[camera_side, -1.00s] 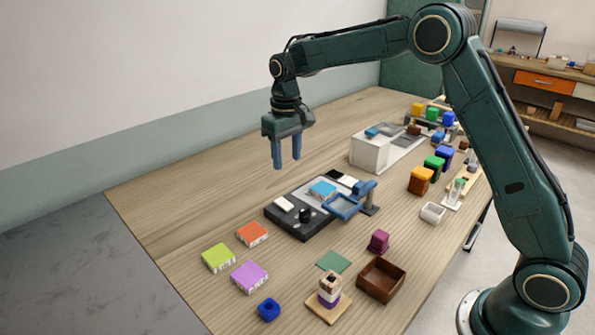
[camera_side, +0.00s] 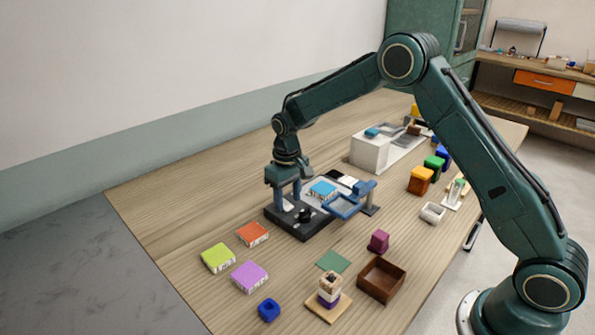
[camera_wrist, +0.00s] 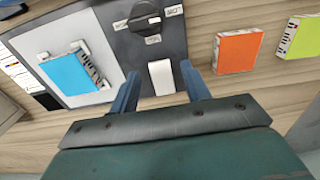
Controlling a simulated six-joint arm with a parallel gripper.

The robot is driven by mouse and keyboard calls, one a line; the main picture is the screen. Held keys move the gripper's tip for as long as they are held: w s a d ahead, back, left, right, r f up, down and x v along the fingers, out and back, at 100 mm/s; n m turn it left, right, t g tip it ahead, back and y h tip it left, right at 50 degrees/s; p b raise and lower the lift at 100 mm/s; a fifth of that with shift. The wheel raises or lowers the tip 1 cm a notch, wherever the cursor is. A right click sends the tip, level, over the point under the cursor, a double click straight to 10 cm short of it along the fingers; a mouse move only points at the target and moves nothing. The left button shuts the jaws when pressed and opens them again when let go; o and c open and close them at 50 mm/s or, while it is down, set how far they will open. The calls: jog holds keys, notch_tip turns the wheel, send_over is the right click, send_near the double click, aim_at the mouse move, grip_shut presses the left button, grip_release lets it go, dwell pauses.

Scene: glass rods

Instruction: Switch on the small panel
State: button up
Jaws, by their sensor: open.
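The small panel (camera_side: 318,225) is a dark board on the table with a black knob (camera_side: 304,215) and a white rocker switch. In the wrist view the white switch (camera_wrist: 161,77) lies between my fingers, with the black knob (camera_wrist: 145,20) beyond it. A light grey plate with a blue block (camera_wrist: 77,72) adjoins the panel. My gripper (camera_side: 288,200) is open and points down at the panel's left end, with its fingers on either side of the switch; it also shows in the wrist view (camera_wrist: 158,82). I cannot tell whether the fingertips touch the panel.
A blue frame on a stand (camera_side: 347,205) is at the panel's right. Orange (camera_side: 252,234), lime (camera_side: 218,258) and purple (camera_side: 250,277) blocks lie to the front left. A brown tray (camera_side: 381,280) stands front right.

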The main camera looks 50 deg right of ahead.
jog(key=shift+f, duration=0.45)
jog(key=c, duration=1)
jog(key=shift+w+g, duration=0.2)
jog(key=shift+g, duration=0.3)
jog(key=shift+w+r+g, duration=0.15)
jog(key=shift+w+g, duration=0.15)
jog(key=shift+g, duration=0.8)
jog(key=shift+r+g, duration=0.1)
jog(key=shift+g, duration=0.2)
